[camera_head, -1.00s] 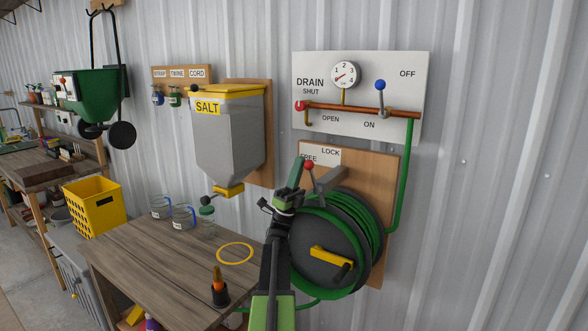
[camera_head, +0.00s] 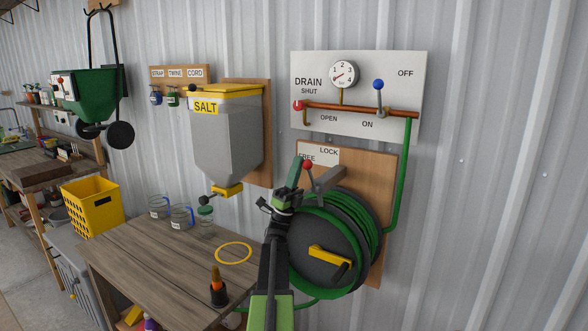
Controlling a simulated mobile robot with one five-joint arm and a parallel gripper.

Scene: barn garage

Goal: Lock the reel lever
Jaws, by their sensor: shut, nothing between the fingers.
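The reel lever is a short lever with a red ball (camera_head: 308,164) at its tip, at the top of the hose reel (camera_head: 322,255). The ball stands just below the label board (camera_head: 321,153) marked FREE on the left and LOCK on the right, nearer the FREE side. My gripper (camera_head: 294,176) is shut and empty, just left of the red ball. It overlaps the lever's area in the picture; I cannot tell whether it touches. My arm hides part of the reel's left side.
The drain panel (camera_head: 408,92) with a blue-knobbed lever (camera_head: 378,86) and copper pipe is above. A salt hopper (camera_head: 229,138) hangs to the left. A wooden table (camera_head: 150,252) with jars, a yellow ring (camera_head: 234,253) and a black-and-orange item (camera_head: 218,288) is at lower left.

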